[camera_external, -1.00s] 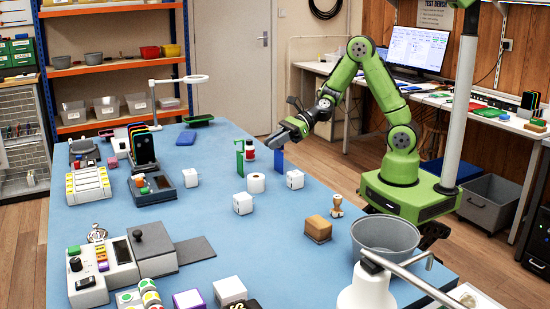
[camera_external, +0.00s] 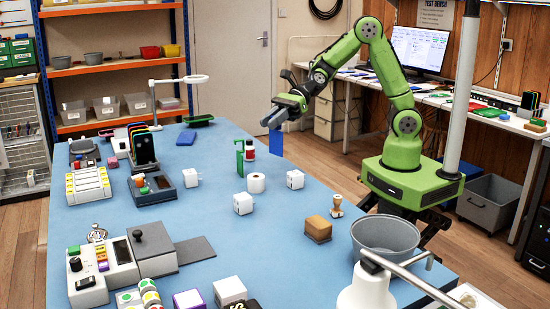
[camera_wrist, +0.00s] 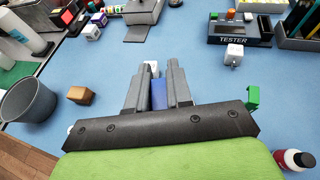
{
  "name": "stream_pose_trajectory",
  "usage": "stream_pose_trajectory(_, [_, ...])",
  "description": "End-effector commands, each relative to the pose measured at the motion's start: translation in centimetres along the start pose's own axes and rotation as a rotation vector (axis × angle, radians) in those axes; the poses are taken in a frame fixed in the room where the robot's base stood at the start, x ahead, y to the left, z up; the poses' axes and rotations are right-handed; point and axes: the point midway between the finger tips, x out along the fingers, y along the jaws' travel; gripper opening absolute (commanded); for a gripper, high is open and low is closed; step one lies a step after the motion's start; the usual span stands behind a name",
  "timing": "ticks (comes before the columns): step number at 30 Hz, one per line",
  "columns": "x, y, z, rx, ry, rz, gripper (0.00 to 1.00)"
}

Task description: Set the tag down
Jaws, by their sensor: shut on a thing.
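My gripper (camera_external: 270,122) is shut on a flat blue tag (camera_external: 276,145), which hangs upright below the fingertips, above the far right edge of the blue table. In the wrist view, the blue tag (camera_wrist: 158,95) shows between the two grey fingers of my gripper (camera_wrist: 158,85). How far the blue tag is above the table is hard to tell.
A brown block (camera_external: 318,229), a wooden stamp (camera_external: 337,206) and a grey bucket (camera_external: 385,240) are to the right. The table middle (camera_external: 215,215) has free room.

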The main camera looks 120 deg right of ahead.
Motion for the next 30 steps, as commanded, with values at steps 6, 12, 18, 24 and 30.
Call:
stream_pose_trajectory(6, [6.5,10.4,2.7,-0.117,-0.001,0.279,0.0])
stream_pose_trajectory(12, [8.9,16.9,3.7,-0.178,0.002,0.427,0.0])
stream_pose_trajectory(18, [10.0,18.0,1.7,-0.183,0.006,0.452,0.0])
stream_pose_trajectory(24, [11.6,17.9,-2.0,-0.184,0.005,0.449,0.0])
stream_pose_trajectory(30, [13.0,17.9,-5.6,-0.184,0.005,0.449,0.0])
